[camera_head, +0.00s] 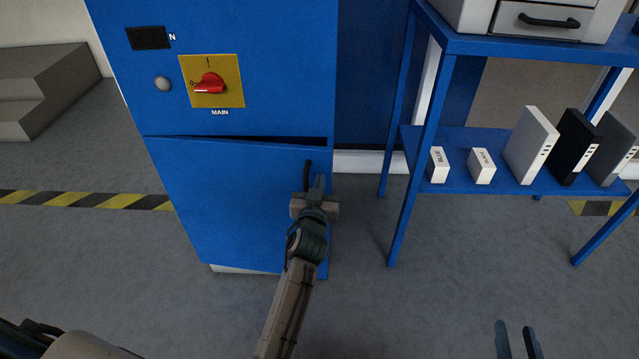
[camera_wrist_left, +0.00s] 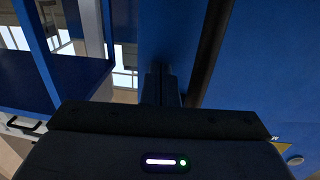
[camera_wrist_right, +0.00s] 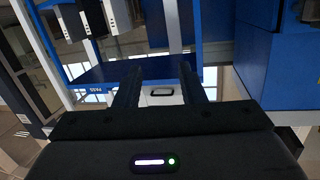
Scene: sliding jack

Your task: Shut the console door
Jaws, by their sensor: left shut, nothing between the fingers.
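The blue console door (camera_head: 225,200) is the lower panel of the blue cabinet (camera_head: 270,60). A dark gap along its top edge widens to the right, so it stands slightly ajar. A black handle (camera_head: 307,172) is near its upper right corner. My left gripper (camera_head: 319,183) is shut and empty, in front of the door's right edge beside the handle; I cannot tell whether it touches. Its closed fingers (camera_wrist_left: 160,85) show against blue panels in the left wrist view. My right gripper (camera_head: 516,340) is open and empty at the lower right, away from the door.
A red rotary switch (camera_head: 209,84) on a yellow plate sits above the door. To the right stands a blue shelf (camera_head: 460,140) with several boxes and binders. Grey steps (camera_head: 50,85) are at the far left. The floor (camera_head: 420,300) between cabinet and shelf is clear.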

